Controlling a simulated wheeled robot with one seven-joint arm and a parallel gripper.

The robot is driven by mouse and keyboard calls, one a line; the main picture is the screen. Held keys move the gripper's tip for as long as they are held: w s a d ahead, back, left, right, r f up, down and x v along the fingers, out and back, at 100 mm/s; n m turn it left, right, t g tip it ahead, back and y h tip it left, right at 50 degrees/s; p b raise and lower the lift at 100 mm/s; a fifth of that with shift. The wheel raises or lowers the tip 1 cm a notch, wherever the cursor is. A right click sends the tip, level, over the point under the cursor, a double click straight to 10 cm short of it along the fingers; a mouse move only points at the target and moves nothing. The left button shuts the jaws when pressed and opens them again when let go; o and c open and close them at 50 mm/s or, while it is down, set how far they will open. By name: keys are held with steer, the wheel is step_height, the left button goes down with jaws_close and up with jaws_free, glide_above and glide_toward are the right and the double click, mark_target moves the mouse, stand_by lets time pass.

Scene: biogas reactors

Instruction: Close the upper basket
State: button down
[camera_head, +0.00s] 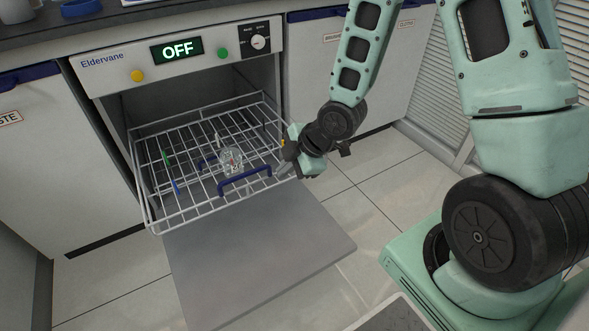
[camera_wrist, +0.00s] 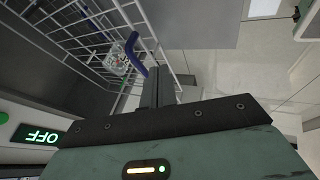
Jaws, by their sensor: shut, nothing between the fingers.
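The upper basket (camera_head: 183,180) is a wire rack pulled out of the open washer over its lowered door. A blue handle (camera_head: 244,180) is on its front edge; the handle also shows in the wrist view (camera_wrist: 132,50). A small clear glass item (camera_head: 232,160) stands in the basket behind the handle. My gripper (camera_head: 284,168) is at the basket's front right corner, close to the wire rim; I cannot tell whether it touches. In the wrist view its fingers (camera_wrist: 158,86) are together and empty, beside the blue handle.
The washer panel (camera_head: 180,52) reads OFF. The lowered door (camera_head: 260,255) lies flat below the basket. Cabinets with blue handles stand on both sides. A blue and a green piece show in or below the basket's left part. Tiled floor (camera_head: 375,190) is clear to the right.

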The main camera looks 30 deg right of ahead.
steer(key=w+a+f+b, duration=0.1)
steer(key=w+f, duration=0.2)
steer(key=w, duration=0.2)
steer(key=shift+w+f, duration=0.2)
steer(key=shift+a, duration=0.1)
